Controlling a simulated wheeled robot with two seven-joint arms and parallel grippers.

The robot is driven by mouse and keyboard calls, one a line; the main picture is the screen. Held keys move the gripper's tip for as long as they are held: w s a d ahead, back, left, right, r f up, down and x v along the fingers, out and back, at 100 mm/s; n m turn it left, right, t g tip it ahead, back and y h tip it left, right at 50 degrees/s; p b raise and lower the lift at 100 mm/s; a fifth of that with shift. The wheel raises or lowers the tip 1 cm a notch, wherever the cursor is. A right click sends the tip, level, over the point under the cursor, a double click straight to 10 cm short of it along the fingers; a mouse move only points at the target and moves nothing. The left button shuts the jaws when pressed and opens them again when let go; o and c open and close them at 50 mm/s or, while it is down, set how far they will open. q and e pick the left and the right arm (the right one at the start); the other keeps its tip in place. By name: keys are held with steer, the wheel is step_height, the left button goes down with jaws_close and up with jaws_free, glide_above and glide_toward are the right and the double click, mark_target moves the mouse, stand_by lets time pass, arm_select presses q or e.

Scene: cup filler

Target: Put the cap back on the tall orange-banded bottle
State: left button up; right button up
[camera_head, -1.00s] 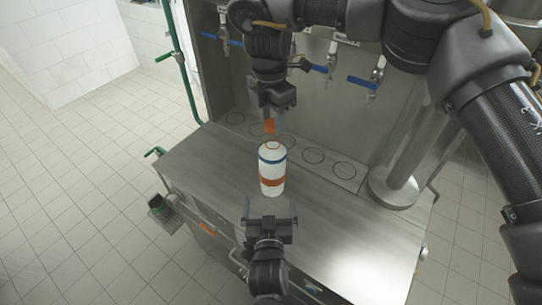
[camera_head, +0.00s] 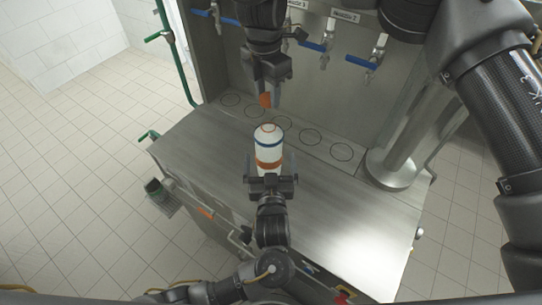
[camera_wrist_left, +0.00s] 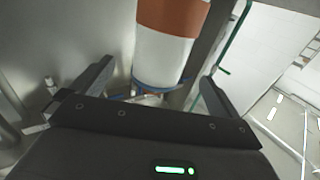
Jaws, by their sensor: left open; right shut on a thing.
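The tall bottle (camera_head: 268,143) is white with a blue band and an orange band, and stands upright on the steel counter. My right gripper (camera_head: 268,98) is above and beyond the bottle, shut on the orange cap (camera_head: 264,100), apart from the bottle top. My left gripper (camera_head: 270,166) is open at the near side of the bottle, its fingers at the height of the orange band. In the left wrist view the bottle (camera_wrist_left: 165,55) shows between the two spread fingers (camera_wrist_left: 158,82), with a gap on each side. The bottle's lower part is hidden behind my left gripper in the head view.
The counter (camera_head: 205,150) is clear to both sides of the bottle. A row of marked circles (camera_head: 312,137) lies along its back, under blue-handled taps (camera_head: 360,62). A steel column (camera_head: 398,150) stands at the right. A green rail (camera_head: 180,55) is at the left.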

mark_target(269, 142)
arm_select(q)
steer(key=w, duration=0.6)
steer(key=shift+w+a, duration=0.2)
steer(key=shift+w, duration=0.15)
arm_select(e)
steer(key=shift+w+a, duration=0.1)
arm_select(q)
steer(key=shift+w, duration=0.35)
steer(key=shift+c, duration=0.3)
steer(key=shift+c, duration=1.2)
steer(key=c, duration=1.1)
arm_select(e)
steer(key=shift+f, duration=2.5)
steer(key=shift+f, duration=0.9)
